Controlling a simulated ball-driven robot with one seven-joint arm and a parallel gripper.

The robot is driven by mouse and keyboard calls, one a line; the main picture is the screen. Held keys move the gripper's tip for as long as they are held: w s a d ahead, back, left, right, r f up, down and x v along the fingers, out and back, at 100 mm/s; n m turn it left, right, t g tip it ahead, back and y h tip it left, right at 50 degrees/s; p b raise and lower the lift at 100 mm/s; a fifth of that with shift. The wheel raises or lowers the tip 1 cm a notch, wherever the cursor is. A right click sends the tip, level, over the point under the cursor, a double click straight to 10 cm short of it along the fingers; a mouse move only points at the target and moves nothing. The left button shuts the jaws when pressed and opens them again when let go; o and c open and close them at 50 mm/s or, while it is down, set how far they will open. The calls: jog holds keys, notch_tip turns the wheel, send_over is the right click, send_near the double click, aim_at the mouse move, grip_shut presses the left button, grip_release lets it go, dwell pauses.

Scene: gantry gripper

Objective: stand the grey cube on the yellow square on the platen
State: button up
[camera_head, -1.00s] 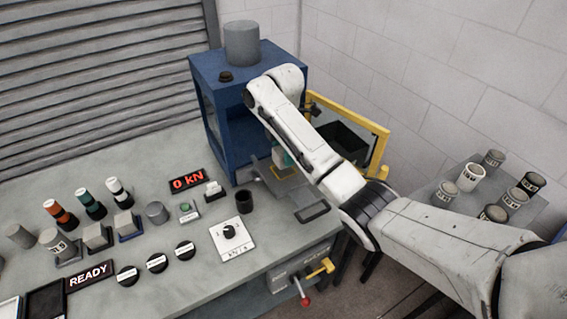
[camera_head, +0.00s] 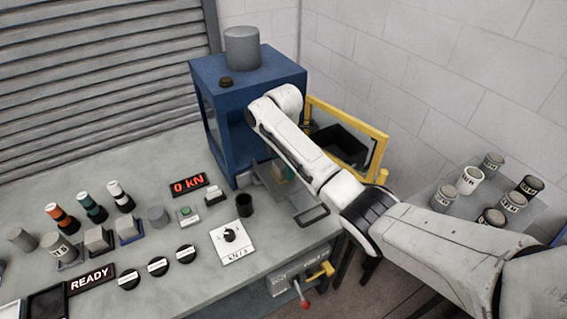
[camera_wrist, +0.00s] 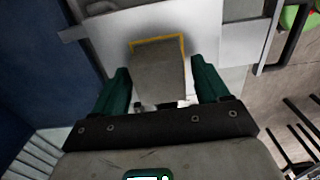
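The grey cube (camera_wrist: 158,75) is between the green fingers of my gripper (camera_wrist: 161,88) in the wrist view. The yellow square (camera_wrist: 158,38) shows as a thin outline along the cube's far edge and upper right side on the pale platen (camera_wrist: 205,35). The cube covers most of the square; whether it touches the platen is hard to tell. In the head view my gripper (camera_head: 281,172) is low at the mouth of the blue press, largely hidden behind my arm.
The blue press frame (camera_head: 218,150) stands close to the left of my gripper. A yellow-framed guard (camera_head: 350,117) stands open at the right. Other blocks and cylinders, including a grey block (camera_head: 97,240), stand on the bench's left. A side table with several pots (camera_head: 470,180) is at right.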

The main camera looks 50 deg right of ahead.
jog(key=shift+o, duration=0.6)
jog(key=shift+r, duration=0.1)
